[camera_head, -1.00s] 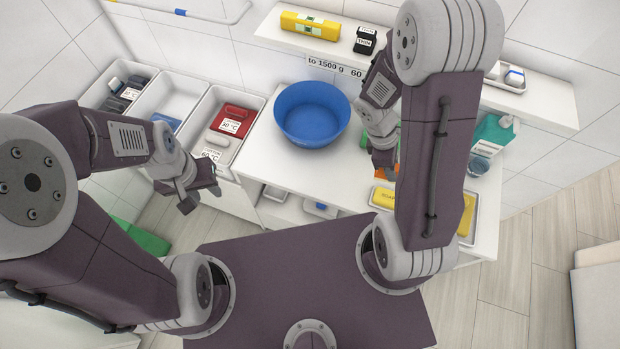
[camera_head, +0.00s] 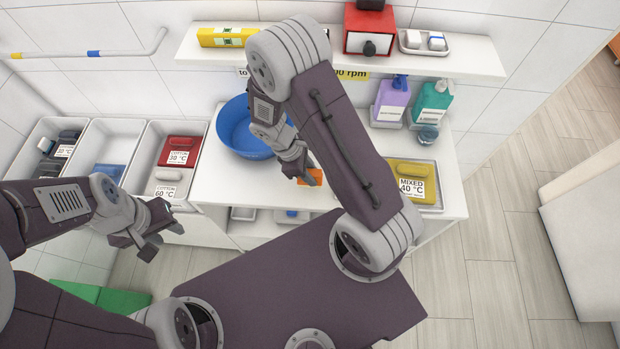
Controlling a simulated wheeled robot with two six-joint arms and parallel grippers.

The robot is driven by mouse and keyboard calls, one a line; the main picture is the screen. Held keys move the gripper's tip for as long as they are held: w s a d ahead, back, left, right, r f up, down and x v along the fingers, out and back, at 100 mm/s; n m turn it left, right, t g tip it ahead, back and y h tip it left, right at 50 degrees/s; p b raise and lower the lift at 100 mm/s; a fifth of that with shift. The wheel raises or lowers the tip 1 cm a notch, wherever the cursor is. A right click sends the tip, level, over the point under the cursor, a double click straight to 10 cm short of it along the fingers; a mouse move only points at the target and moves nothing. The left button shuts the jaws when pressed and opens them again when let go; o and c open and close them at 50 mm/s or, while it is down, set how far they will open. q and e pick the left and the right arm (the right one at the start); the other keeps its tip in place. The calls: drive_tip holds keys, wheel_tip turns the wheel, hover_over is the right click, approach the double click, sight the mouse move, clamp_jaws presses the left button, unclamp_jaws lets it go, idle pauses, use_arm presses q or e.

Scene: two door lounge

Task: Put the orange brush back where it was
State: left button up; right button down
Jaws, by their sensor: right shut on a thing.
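The orange brush (camera_head: 314,177) is in the jaws of my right gripper (camera_head: 306,177), above the white counter (camera_head: 216,188). Much of the brush is hidden by the jaws. The gripper is to the right of the blue bowl (camera_head: 236,132), close to its near right side. My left gripper (camera_head: 158,238) is open and empty, in front of the counter's left part and low over the floor.
A shelf (camera_head: 470,62) overhangs the back. Green boxes (camera_head: 112,298) lie at lower left.

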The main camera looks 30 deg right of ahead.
drive_tip(key=shift+a+f, duration=0.15)
drive_tip(key=shift+f, duration=0.25)
wheel_tip(320, 180, down, 3)
drive_tip(key=shift+r, duration=0.1)
drive_tip(key=shift+w+f, duration=0.1)
drive_tip(key=shift+f, duration=0.2)
drive_tip(key=shift+f, duration=0.2)
drive_tip(key=c, duration=1.1)
unclamp_jaws()
